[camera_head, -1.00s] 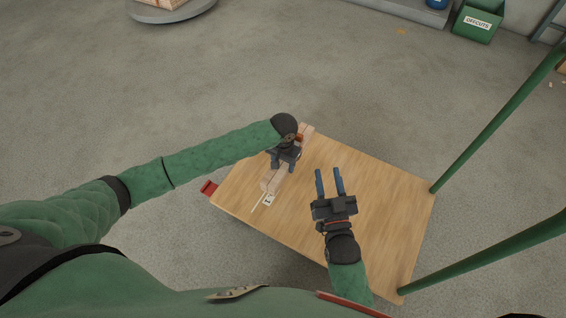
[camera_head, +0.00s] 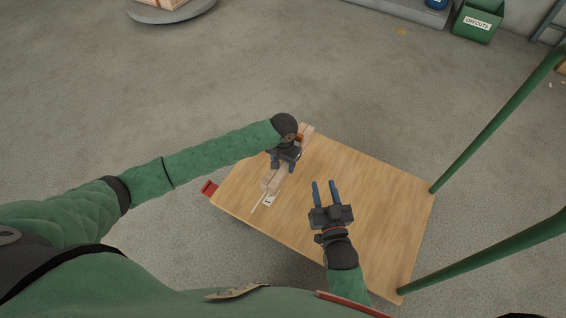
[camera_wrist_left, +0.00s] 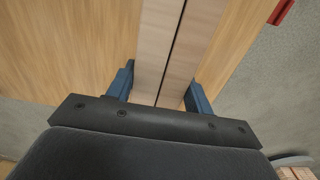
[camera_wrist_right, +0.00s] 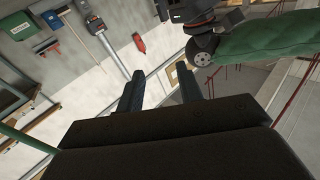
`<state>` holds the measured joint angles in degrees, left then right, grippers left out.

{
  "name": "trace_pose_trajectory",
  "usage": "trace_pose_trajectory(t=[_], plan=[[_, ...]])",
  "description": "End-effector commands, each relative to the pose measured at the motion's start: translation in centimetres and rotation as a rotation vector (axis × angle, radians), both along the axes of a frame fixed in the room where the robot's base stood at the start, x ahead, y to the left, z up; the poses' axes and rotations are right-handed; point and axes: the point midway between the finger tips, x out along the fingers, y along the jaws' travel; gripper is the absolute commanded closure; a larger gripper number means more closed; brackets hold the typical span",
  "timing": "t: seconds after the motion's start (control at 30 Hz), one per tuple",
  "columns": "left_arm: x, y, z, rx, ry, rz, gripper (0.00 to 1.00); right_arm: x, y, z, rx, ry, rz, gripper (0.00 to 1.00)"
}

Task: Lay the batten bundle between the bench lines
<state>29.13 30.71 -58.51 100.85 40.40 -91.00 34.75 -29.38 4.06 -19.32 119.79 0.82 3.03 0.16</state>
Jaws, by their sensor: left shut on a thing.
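The batten bundle (camera_head: 273,181) is a pale wooden bundle near the left edge of the bench (camera_head: 375,205). It also shows in the left wrist view (camera_wrist_left: 174,50), with a dark seam along its middle. My left gripper (camera_head: 281,168) is over the bundle, and its blue fingers (camera_wrist_left: 157,90) are shut on it from both sides. A pale line (camera_head: 259,203) and a small white marked label (camera_head: 269,200) lie at the bundle's near end. The rest of the bench lines is hidden. My right gripper (camera_head: 325,186) is open and empty above the middle of the bench.
A red part (camera_head: 209,188) sticks out at the bench's left corner. Green rails (camera_head: 495,120) rise at the right. A green offcuts bin (camera_head: 477,22) stands far right. The bench's right half is clear.

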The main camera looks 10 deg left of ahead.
Motion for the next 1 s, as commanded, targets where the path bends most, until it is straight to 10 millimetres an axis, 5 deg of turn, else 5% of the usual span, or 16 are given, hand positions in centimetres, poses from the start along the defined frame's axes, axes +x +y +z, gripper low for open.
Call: trace_pose_trajectory(t=[1.0], plan=[[0.0,0.0,0.4,0.0,-0.001,0.0,0.95,-1.3,0.0,-5.7,-0.04,0.173,0.014,0.64]])
